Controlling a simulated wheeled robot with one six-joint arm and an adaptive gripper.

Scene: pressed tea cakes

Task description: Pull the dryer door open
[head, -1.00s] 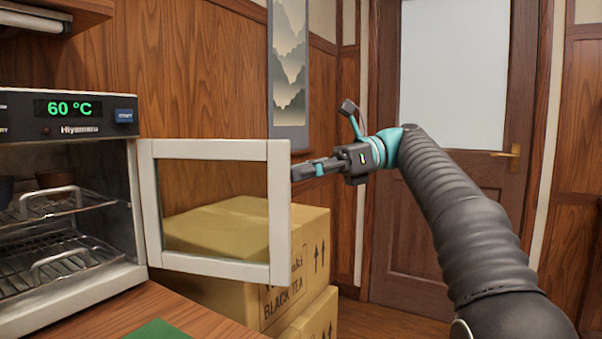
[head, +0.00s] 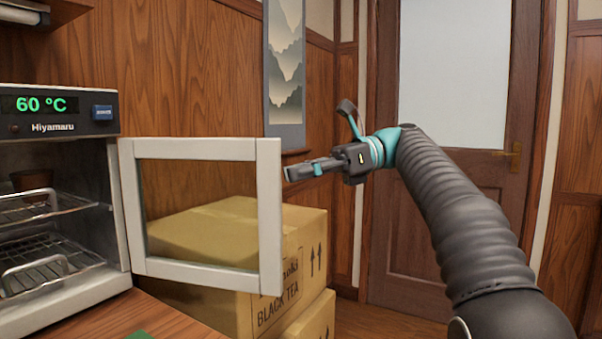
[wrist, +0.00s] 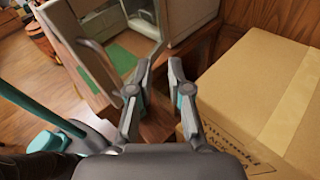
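The dryer (head: 58,117) stands at the left in the head view, its display reading 60 °C. Its white-framed glass door (head: 200,149) stands wide open, swung out to the right. My gripper (head: 290,172) is just right of the door's free edge in the head view. In the wrist view my gripper (wrist: 160,62) has its two fingers apart with nothing between them. The door (wrist: 62,25) is left of the fingers there, and its bar handle (wrist: 97,55) is clear of them. The dryer body (wrist: 185,18) shows beyond the fingertips.
Stacked cardboard cartons (head: 230,230) marked BLACK TEA stand behind the door; one carton (wrist: 265,95) is close to the right of my fingers. Wire racks (head: 45,268) are inside the dryer. A wooden room door (head: 420,240) is at the back.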

